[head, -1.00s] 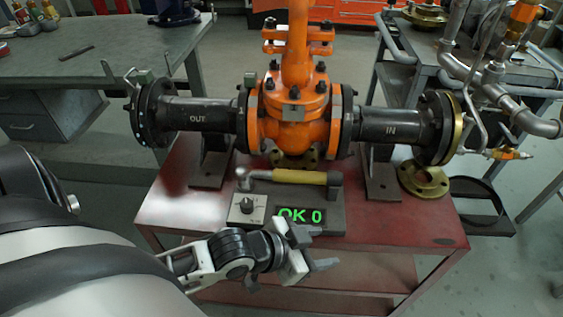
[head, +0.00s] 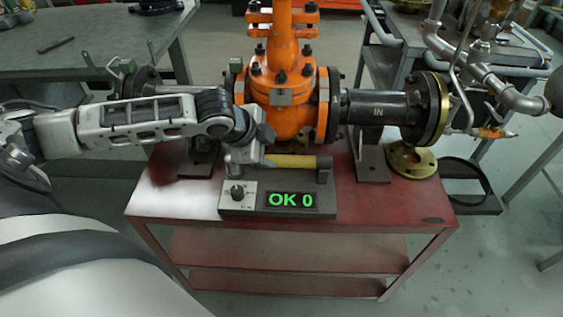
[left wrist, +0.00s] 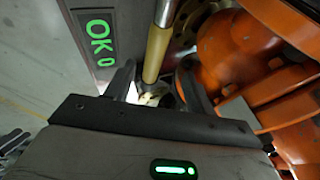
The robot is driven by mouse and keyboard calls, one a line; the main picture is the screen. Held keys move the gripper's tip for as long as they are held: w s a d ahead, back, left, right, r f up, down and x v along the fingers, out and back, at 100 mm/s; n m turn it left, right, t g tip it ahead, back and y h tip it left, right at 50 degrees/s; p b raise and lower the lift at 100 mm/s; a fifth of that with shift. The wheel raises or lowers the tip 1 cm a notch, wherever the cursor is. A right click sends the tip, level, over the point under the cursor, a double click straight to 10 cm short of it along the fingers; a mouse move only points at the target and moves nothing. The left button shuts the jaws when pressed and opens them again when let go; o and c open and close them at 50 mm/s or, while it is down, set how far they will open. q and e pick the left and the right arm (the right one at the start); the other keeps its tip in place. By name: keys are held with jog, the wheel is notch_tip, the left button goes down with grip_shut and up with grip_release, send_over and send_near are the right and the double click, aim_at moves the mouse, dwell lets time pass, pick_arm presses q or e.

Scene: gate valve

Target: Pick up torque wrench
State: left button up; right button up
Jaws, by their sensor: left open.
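The torque wrench (head: 297,161) has a yellow grip and lies across the stand on the red cart, beside the orange gate valve (head: 283,95). My left gripper (head: 256,152) is over the wrench's left end and hides that end in the head view. In the left wrist view, the open jaws (left wrist: 155,80) have one finger on each side of the wrench's line, with the yellow grip (left wrist: 156,52) running up between them. I cannot tell how far below the fingertips it lies. My right gripper is not in view.
The stand carries a dial box (head: 237,193) and a display (head: 291,200) reading OK 0. The valve and its black pipe (head: 375,107) stand close behind the wrench. A brass flange (head: 412,160) lies at the cart's right. The cart's front right top is clear.

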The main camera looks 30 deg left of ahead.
aim_at(281, 158)
pick_arm(q)
jog(key=x, duration=0.3)
jog(key=shift+w+d+f, duration=0.1)
jog(key=shift+w+f, duration=0.05)
jog(key=shift+f, duration=0.1)
jog(key=shift+s+b+x, duration=0.15)
jog(key=shift+b+x, duration=0.1)
jog(key=shift+x, duration=1.1)
jog(key=shift+s+b+x, duration=0.15)
jog(key=shift+b+x, duration=0.1)
jog(key=shift+x, duration=1.1)
jog(key=shift+f, duration=0.2)
grip_shut()
jog(key=shift+w+r, duration=0.1)
jog(key=shift+r, duration=0.05)
